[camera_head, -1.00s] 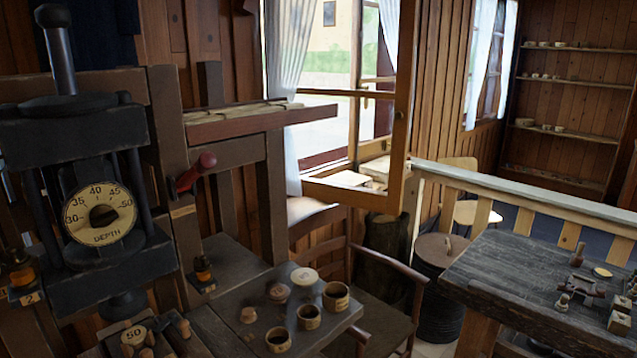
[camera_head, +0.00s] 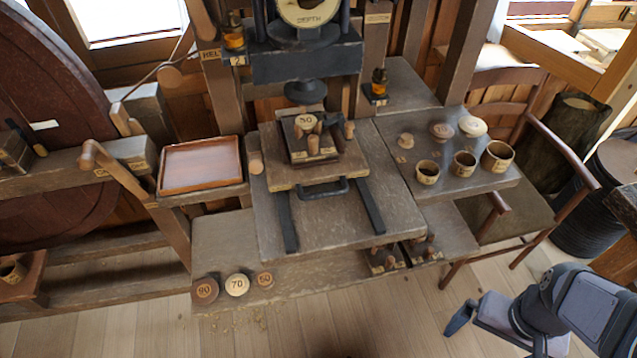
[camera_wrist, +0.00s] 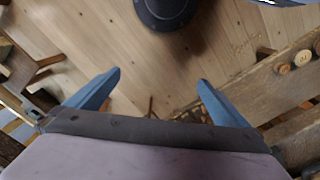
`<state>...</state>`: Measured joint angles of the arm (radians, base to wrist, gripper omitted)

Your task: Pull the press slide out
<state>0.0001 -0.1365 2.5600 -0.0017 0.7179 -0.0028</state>
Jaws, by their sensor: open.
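The press slide (camera_head: 350,168) is a wooden board on the bench under the press head, with a dark bar handle (camera_head: 322,189) at its front edge. Two dark rails (camera_head: 370,207) run forward from it along the bench top. A dark block marked 50 (camera_head: 311,151) with wooden pegs sits on the slide, below the press ram (camera_head: 306,92). My gripper (camera_wrist: 160,86) is open and empty in the wrist view, its blue fingers spread above the plank floor. In the head view my arm's end is at the lower right, well apart from the handle.
A reddish tray (camera_head: 200,166) stands left of the slide. Cups and knobs, including a cup (camera_head: 464,163), stand on the right board. Discs marked 90, 70 (camera_head: 237,285) and 50 lie on the front ledge. A chair (camera_head: 510,205) stands right.

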